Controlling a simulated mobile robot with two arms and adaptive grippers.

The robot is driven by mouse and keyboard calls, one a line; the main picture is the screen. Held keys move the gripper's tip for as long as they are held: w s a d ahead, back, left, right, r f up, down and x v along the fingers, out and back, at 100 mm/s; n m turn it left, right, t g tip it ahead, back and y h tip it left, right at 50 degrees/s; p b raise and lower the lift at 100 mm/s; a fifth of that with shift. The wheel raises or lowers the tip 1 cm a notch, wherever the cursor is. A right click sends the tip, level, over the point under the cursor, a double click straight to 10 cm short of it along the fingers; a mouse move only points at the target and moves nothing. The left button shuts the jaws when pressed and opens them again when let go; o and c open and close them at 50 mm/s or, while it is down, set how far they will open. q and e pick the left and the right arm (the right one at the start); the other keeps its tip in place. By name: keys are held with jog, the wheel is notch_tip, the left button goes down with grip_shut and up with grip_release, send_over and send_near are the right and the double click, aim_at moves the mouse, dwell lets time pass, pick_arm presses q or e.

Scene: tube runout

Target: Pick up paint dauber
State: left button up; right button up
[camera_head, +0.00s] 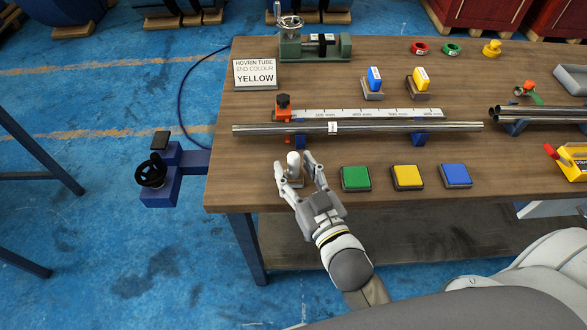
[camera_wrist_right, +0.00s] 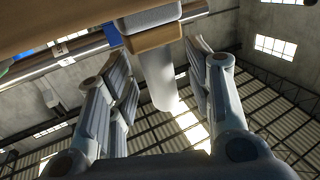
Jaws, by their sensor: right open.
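The paint dauber (camera_head: 293,158) stands upright near the front left part of the workbench, its white rounded handle up. In the right wrist view the dauber (camera_wrist_right: 157,80) shows as a white handle with a wooden band and a grey part beyond it. My right gripper (camera_head: 293,166) is open, with one finger on each side of the dauber. In the wrist view gaps show between the handle and both fingers. The dauber's lower part is partly hidden by the fingers in the head view. My left gripper is not in view.
Green (camera_head: 355,178), yellow (camera_head: 407,177) and blue (camera_head: 455,175) pads lie to the right of the gripper. A long steel tube (camera_head: 380,127) lies behind it on blue supports. A sign (camera_head: 255,74) reading "YELLOW" stands at the back left. A black-knobbed clamp (camera_head: 152,172) juts from the left edge.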

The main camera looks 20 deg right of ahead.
jog(key=shift+w+a, duration=0.1)
jog(key=shift+w, duration=0.65)
grip_shut()
